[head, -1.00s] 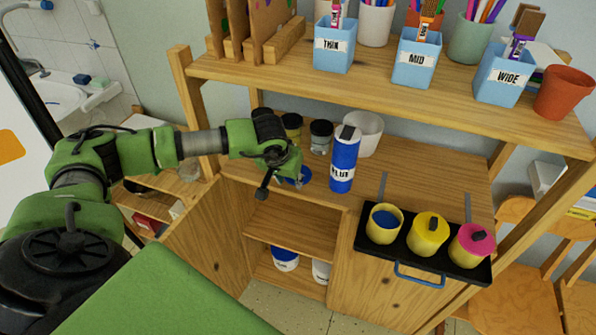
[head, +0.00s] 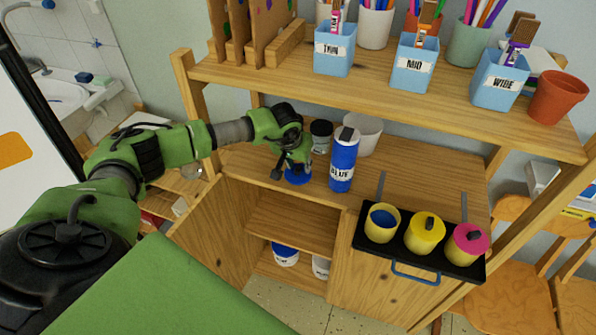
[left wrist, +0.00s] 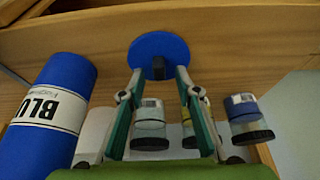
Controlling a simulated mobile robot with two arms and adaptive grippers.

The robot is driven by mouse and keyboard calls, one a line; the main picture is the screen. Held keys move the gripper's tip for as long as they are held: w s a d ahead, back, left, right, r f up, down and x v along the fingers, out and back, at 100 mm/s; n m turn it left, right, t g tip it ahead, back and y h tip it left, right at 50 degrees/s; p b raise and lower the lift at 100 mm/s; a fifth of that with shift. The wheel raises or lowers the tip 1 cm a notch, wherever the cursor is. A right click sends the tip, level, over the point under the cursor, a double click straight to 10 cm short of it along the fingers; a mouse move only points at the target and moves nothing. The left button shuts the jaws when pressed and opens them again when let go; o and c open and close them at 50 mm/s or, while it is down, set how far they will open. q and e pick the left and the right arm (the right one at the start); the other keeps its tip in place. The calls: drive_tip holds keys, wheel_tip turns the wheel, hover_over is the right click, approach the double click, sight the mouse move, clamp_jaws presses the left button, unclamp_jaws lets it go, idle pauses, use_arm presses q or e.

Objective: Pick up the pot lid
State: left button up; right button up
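The pot lid is a flat blue disc (head: 299,178) with a dark knob, lying on the wooden shelf top left of the blue bottle. In the left wrist view the lid (left wrist: 150,46) shows its black knob between my fingertips. My left gripper (head: 291,167) is at the lid and partly covers it in the head view. Its two fingers (left wrist: 160,75) are spread, with a gap visible on each side of the knob. An open yellow pot with blue paint (head: 382,223) stands in the black tray. My right gripper is not in view.
The blue bottle (head: 343,165) stands upright close to the right of the lid. Jars (head: 321,134) and a white pot (head: 363,132) stand behind. The upper shelf (head: 280,72) overhangs the back. The black tray (head: 462,270) also holds yellow-lidded and pink-lidded pots.

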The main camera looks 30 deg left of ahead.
use_arm(q)
clamp_jaws()
